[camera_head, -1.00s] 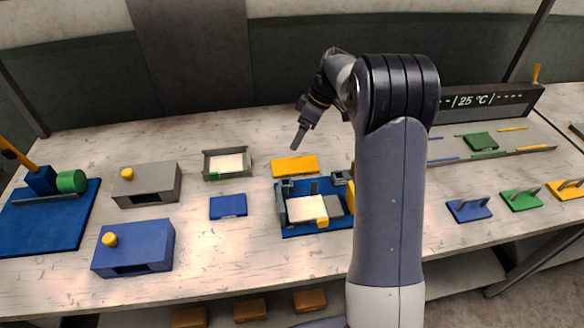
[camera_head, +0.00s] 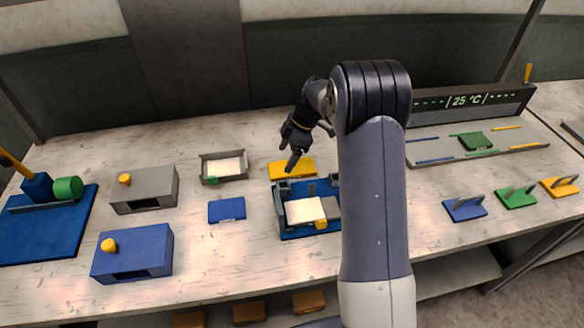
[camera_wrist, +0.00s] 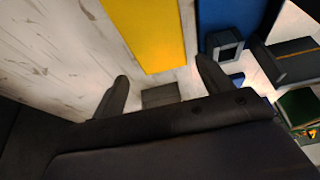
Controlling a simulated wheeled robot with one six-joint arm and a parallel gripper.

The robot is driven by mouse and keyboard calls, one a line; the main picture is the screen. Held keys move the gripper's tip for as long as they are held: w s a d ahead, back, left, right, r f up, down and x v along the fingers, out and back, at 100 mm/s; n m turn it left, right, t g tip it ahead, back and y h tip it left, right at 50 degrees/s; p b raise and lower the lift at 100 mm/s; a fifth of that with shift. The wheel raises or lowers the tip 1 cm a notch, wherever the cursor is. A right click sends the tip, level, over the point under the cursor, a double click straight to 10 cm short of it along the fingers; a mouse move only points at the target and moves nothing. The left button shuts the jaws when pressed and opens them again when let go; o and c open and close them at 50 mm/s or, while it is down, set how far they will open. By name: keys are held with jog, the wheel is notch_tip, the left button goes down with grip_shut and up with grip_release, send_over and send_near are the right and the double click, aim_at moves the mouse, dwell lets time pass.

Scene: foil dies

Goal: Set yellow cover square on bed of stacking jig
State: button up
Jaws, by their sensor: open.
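The yellow cover (camera_head: 303,168) is a flat plate lying on the table just behind the stacking jig (camera_head: 297,234), seen in the head view. It also shows in the wrist view (camera_wrist: 148,30), ahead of the fingers. My arm hides the jig's right side.
A blue plate (camera_head: 227,209) and a grey tray (camera_head: 205,170) with a pale sheet lie left of the jig. A grey box (camera_head: 146,190) and a blue box (camera_head: 133,253) with yellow knobs stand farther left. Bare table lies in front.

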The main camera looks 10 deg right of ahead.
aim_at(279, 169)
jog(key=p+x, duration=0.1)
jog(key=x, duration=0.3)
jog(key=shift+s+r, duration=0.1)
jog(key=shift+s, duration=0.05)
jog(key=shift+a+f, duration=0.15)
jog(key=shift+f, duration=0.15)
jog(key=shift+f, duration=0.15)
jog(key=c, duration=0.9)
